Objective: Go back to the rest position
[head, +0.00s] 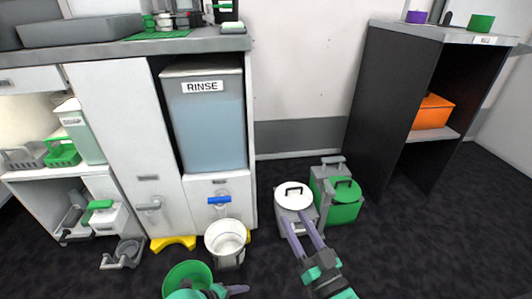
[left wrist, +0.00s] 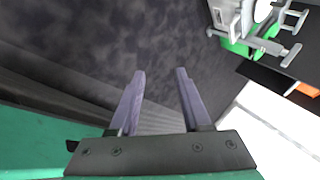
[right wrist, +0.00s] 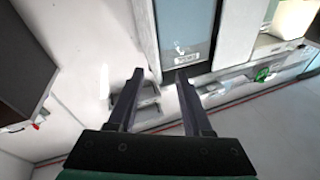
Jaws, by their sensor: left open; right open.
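My right gripper (head: 296,214) comes in from the bottom of the head view. Its two purple fingers are apart, and they overlap the front of a white-lidded container (head: 294,198) in the picture; I cannot tell how far apart they are in depth. In the right wrist view the right gripper (right wrist: 159,71) is open with nothing between its fingers. My left gripper (head: 237,289) shows only in part at the bottom edge. In the left wrist view the left gripper (left wrist: 160,71) is open and empty over dark floor.
A green container (head: 345,203) stands beside the white-lidded one. A white bucket (head: 226,240) and a green bucket (head: 187,277) are near my left gripper. The RINSE tank (head: 205,120) sits in the cabinet. A dark shelf (head: 392,100) stands right. Floor at lower right is clear.

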